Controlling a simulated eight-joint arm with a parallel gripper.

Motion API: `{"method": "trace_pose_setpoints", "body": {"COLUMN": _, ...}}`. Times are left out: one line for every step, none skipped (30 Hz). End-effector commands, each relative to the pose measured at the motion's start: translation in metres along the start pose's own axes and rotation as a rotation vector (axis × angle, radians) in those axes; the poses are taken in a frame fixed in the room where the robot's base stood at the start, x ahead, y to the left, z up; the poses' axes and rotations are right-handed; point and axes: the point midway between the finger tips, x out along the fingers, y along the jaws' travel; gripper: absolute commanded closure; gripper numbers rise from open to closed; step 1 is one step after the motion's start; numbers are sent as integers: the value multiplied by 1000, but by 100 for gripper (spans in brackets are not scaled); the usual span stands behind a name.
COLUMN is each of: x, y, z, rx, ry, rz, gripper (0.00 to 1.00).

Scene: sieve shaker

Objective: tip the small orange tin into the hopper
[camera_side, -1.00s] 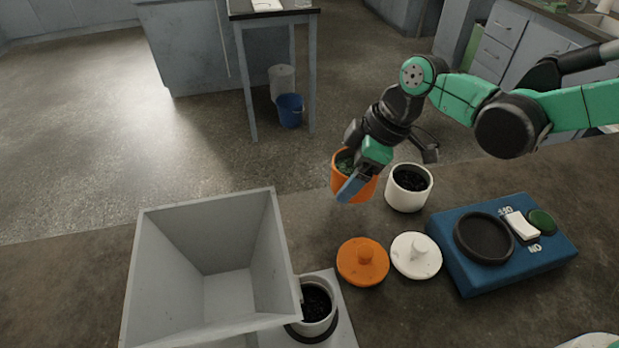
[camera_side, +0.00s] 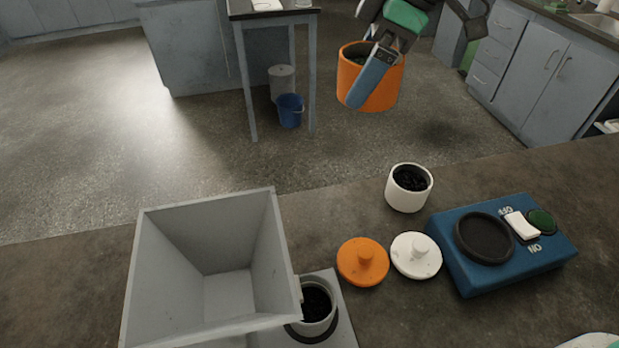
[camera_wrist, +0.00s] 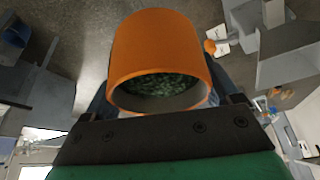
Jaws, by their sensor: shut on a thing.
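The small orange tin (camera_side: 385,88) is held high above the bench by my gripper (camera_side: 366,80), upright or nearly so in the side view. My gripper is shut on its sides, with a blue finger across the near face. In the wrist view the orange tin (camera_wrist: 158,45) fills the upper middle, its open mouth showing dark green grains inside. The grey hopper (camera_side: 148,265) stands open-topped at the front left of the bench, empty as far as I see. The tin is up and to the right of the hopper, well apart from it.
A white tin (camera_side: 405,195) with dark contents stands on the bench. An orange lid (camera_side: 362,262) and a white lid (camera_side: 416,256) lie in front of it. A cup (camera_side: 318,322) with dark contents sits beside the hopper.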

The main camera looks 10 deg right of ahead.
Motion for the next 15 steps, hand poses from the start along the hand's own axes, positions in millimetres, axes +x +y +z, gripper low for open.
{"method": "trace_pose_setpoints", "body": {"x": -4, "y": 0, "z": -2, "rx": 0, "ry": 0, "rz": 0, "gripper": 75}}
{"method": "trace_pose_setpoints", "body": {"x": -7, "y": 0, "z": -3, "rx": 0, "ry": 0, "rz": 0, "gripper": 75}}
{"method": "trace_pose_setpoints", "body": {"x": -11, "y": 0, "z": -4, "rx": 0, "ry": 0, "rz": 0, "gripper": 75}}
{"method": "trace_pose_setpoints", "body": {"x": -14, "y": 0, "z": -5, "rx": 0, "ry": 0, "rz": 0, "gripper": 75}}
{"method": "trace_pose_setpoints", "body": {"x": -17, "y": 0, "z": -7, "rx": 0, "ry": 0, "rz": 0, "gripper": 75}}
{"method": "trace_pose_setpoints", "body": {"x": -20, "y": 0, "z": -8, "rx": 0, "ry": 0, "rz": 0, "gripper": 75}}
{"method": "trace_pose_setpoints", "body": {"x": -23, "y": 0, "z": -10, "rx": 0, "ry": 0, "rz": 0, "gripper": 75}}
{"method": "trace_pose_setpoints", "body": {"x": -26, "y": 0, "z": -11, "rx": 0, "ry": 0, "rz": 0, "gripper": 75}}
{"method": "trace_pose_setpoints", "body": {"x": -29, "y": 0, "z": -12, "rx": 0, "ry": 0, "rz": 0, "gripper": 75}}
{"method": "trace_pose_setpoints", "body": {"x": -32, "y": 0, "z": -13, "rx": 0, "ry": 0, "rz": 0, "gripper": 75}}
{"method": "trace_pose_setpoints", "body": {"x": -35, "y": 0, "z": -14, "rx": 0, "ry": 0, "rz": 0, "gripper": 75}}
{"method": "trace_pose_setpoints", "body": {"x": -39, "y": 0, "z": -16, "rx": 0, "ry": 0, "rz": 0, "gripper": 75}}
{"method": "trace_pose_setpoints", "body": {"x": -38, "y": -3, "z": -18, "rx": -2, "ry": 0, "rz": -1, "gripper": 75}}
{"method": "trace_pose_setpoints", "body": {"x": -37, "y": -6, "z": -19, "rx": -4, "ry": 0, "rz": -1, "gripper": 75}}
{"method": "trace_pose_setpoints", "body": {"x": -36, "y": -10, "z": -22, "rx": -4, "ry": 0, "rz": -1, "gripper": 75}}
